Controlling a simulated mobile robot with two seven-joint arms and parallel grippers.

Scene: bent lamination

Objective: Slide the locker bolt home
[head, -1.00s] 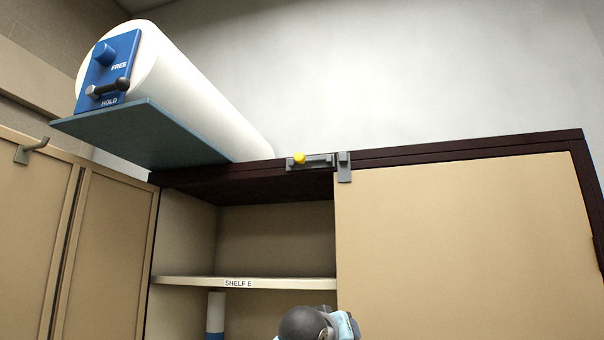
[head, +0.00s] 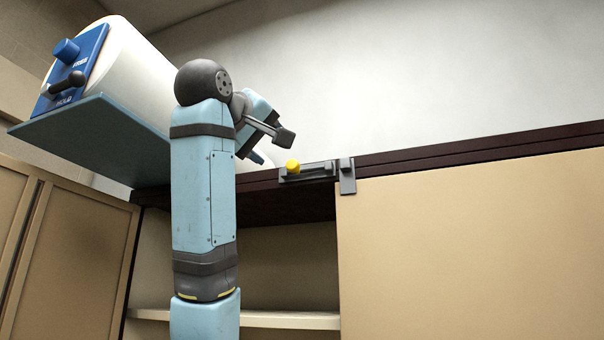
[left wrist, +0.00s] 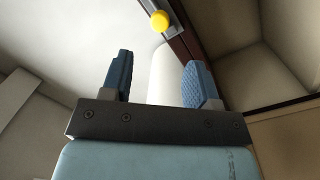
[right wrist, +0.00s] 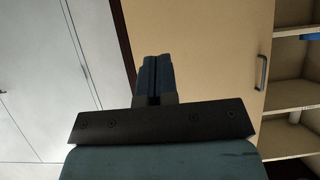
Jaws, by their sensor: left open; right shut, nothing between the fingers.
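The locker bolt has a yellow knob (head: 292,166) at the left part of a grey slide plate (head: 318,171) on the cabinet's dark top rail. A grey catch (head: 347,177) is just right of it, at the edge of the beige door. Whether the bar enters the catch is too small to tell. My left gripper (head: 270,147) is open and empty, above and left of the knob. In the left wrist view the knob (left wrist: 159,21) is beyond the open fingers, apart from them. My right gripper (right wrist: 153,62) is shut and empty, facing a beige door.
A white roll (head: 130,75) with a blue panel (head: 72,70) lies on a teal shelf (head: 95,140) at the left, close behind my left arm. The cabinet opening with a shelf (head: 290,320) is below the bolt. The wall above the rail is clear.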

